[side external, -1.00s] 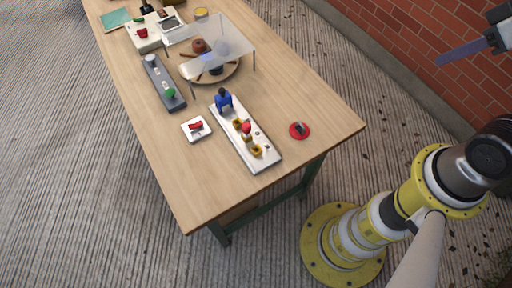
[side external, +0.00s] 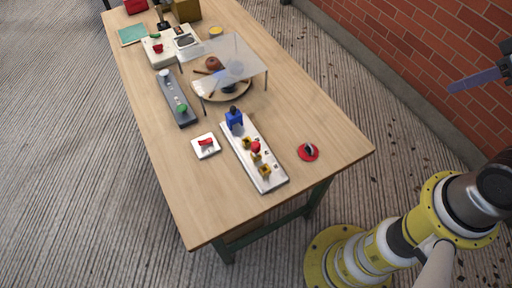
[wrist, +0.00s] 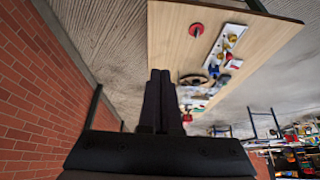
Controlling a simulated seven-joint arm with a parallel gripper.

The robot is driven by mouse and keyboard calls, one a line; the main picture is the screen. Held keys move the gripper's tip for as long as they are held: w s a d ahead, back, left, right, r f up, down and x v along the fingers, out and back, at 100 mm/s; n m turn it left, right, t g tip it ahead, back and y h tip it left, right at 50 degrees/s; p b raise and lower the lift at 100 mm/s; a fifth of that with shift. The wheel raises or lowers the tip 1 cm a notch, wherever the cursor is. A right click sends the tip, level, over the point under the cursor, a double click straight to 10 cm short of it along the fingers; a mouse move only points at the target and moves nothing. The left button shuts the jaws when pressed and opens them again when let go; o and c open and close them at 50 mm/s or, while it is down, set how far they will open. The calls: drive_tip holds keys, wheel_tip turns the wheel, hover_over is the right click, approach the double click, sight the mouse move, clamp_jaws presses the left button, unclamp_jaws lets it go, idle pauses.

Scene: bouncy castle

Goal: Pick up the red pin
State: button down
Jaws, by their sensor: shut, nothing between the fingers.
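A small pin with a round red top (side external: 256,146) stands on a long white board (side external: 268,182) on the table, among yellow pieces and a blue piece. In the wrist view the board (wrist: 214,53) is far off, and the red pin is too small to make out surely. My gripper (side external: 450,88) is at the right edge of the side view, well away from the table and the pin. In the wrist view the fingers of my gripper (wrist: 160,74) lie together, shut and empty.
A red disc (side external: 302,156) with a dark piece lies right of the board. A white plate with a red switch (side external: 206,142) and a grey bar (side external: 175,98) lie left. A clear raised cover (side external: 228,55) stands behind. A brick wall (side external: 420,50) is at the right.

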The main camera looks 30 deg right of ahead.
drive_tip(key=c, duration=1.5)
unclamp_jaws()
drive_tip(key=shift+c, duration=0.2)
drive_tip(key=o, duration=1)
